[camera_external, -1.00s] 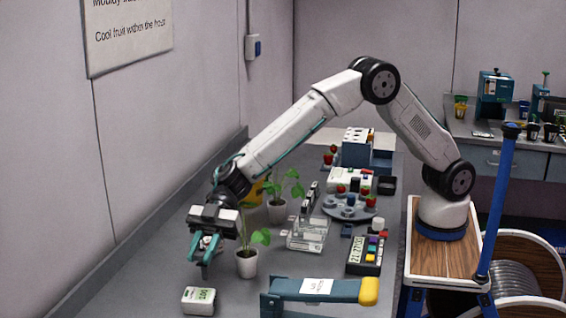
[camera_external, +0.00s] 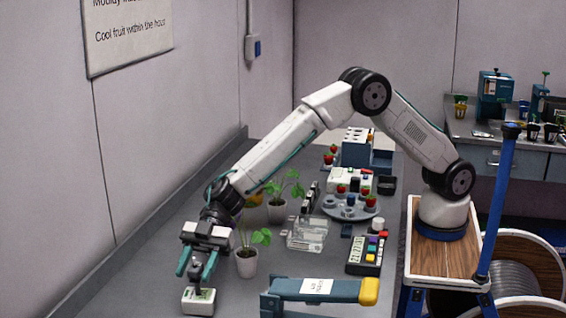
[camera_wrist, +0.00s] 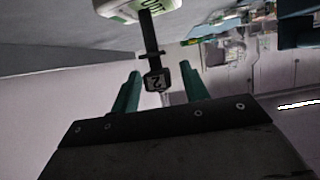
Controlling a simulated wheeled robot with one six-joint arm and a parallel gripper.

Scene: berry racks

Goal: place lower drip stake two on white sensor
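The white sensor (camera_external: 199,303) sits on the bench at the lower left in the outside view, and its front with a green display also shows at the top of the wrist view (camera_wrist: 120,9). Drip stake two (camera_wrist: 151,38), dark with a tag marked "2", stands between my fingers with its far end at the sensor's top. In the outside view, the stake (camera_external: 197,291) is a small dark shape over the sensor. My gripper (camera_external: 196,271) is open above the sensor, its teal fingers (camera_wrist: 161,83) apart on both sides of the stake, with gaps visible. The exact contact point is hard to see.
A potted plant (camera_external: 246,264) stands close to the right of my gripper, another (camera_external: 277,211) behind it. A clear rack (camera_external: 307,235) and a keyed device (camera_external: 366,256) lie farther right. A teal bar with a yellow end (camera_external: 318,289) is at the front.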

